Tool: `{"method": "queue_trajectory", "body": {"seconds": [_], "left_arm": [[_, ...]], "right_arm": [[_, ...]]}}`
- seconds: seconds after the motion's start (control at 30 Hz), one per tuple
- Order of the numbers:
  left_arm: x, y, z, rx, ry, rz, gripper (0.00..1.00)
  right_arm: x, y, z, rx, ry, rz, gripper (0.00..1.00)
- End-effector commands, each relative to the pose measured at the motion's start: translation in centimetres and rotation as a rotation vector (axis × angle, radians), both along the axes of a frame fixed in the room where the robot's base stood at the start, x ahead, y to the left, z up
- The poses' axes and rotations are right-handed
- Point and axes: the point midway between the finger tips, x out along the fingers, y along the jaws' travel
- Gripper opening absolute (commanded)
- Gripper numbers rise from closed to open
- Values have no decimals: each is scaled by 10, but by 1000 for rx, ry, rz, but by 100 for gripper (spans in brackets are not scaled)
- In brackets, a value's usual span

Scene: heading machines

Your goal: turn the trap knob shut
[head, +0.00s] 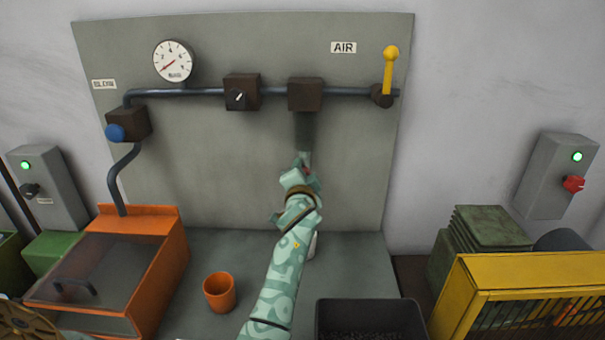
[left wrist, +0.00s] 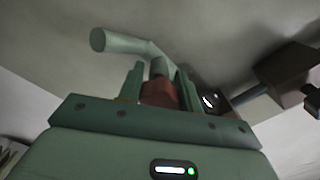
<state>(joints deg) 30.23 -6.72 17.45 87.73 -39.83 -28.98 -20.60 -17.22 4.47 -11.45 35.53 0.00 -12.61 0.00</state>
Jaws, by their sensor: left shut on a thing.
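The trap is a brown block (head: 305,94) on the air pipe with a dark bowl (head: 305,130) hanging under it. My left gripper (head: 303,168) is just below the bowl, reaching up from the bench. In the left wrist view my two fingers (left wrist: 160,88) are shut on the small reddish trap knob (left wrist: 158,94). A pale green bent spout (left wrist: 122,43) runs from above the knob to the left. In the head view my gripper mostly hides the knob, and its turned angle cannot be told. My right gripper is not in view.
An orange cup (head: 220,292), an orange machine (head: 165,255) and a black bin (head: 369,318) are near my arm.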

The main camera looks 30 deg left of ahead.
Motion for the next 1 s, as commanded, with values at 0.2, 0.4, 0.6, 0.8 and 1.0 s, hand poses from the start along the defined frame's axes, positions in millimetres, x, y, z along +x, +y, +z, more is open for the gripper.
{"method": "queue_trajectory", "body": {"seconds": [0.2, 0.4, 0.6, 0.8, 1.0], "left_arm": [[0, -1, -3, -79, -42, 0, 12], [0, 0, -3, -112, -61, 1, 12], [0, 0, -3, -118, -66, 0, 12], [0, -1, -3, -118, -66, 0, 12], [0, -1, -3, -117, -66, -1, 57]], "right_arm": [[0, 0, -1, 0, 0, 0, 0], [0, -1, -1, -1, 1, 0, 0], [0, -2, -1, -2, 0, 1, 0], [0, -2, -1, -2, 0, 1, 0], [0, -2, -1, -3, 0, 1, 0]]}}
